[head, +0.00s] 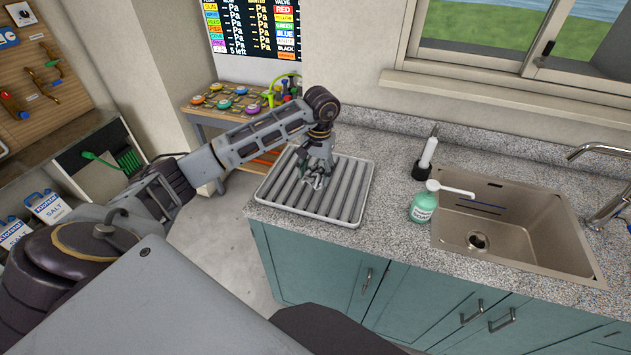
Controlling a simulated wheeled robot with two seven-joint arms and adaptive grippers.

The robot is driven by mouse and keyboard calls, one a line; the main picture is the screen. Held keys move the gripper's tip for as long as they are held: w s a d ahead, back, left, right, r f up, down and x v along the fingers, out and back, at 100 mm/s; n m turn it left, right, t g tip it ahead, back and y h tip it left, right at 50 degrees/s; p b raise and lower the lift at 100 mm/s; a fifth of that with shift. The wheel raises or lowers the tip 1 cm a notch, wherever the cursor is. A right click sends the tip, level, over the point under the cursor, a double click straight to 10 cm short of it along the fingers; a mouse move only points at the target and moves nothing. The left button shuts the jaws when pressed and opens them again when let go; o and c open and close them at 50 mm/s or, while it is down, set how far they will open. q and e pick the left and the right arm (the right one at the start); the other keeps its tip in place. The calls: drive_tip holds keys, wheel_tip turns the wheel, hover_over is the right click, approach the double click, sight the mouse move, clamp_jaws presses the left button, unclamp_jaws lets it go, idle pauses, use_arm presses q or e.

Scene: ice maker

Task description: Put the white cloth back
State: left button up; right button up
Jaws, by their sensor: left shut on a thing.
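My left gripper (317,172) is low over the grey ribbed drying tray (347,200) at the left end of the counter. Its fingers point down and are shut on a small crumpled, pale grey-white thing (314,182), which looks like the white cloth. The fingers hide much of it, and I cannot tell whether it touches the tray's ribs. No other white cloth shows. My right gripper is not in view.
Right of the tray, a green soap bottle (423,207) and a black-and-white brush holder (425,160) stand by the sink (515,225). A faucet (605,205) is at the far right. A low table (215,108) with coloured discs stands behind the tray.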

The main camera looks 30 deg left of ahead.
sight(316, 182)
use_arm(q)
drive_tip(key=shift+f, duration=1.4)
drive_tip(key=shift+f+p, duration=0.35)
drive_tip(key=shift+f, duration=0.4)
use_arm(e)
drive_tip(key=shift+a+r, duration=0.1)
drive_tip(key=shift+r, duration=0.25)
use_arm(q)
drive_tip(key=shift+f, duration=0.15)
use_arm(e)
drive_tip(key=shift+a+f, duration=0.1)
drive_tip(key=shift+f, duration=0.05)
use_arm(q)
drive_tip(key=o, duration=0.8)
drive_tip(key=shift+o, duration=1.4)
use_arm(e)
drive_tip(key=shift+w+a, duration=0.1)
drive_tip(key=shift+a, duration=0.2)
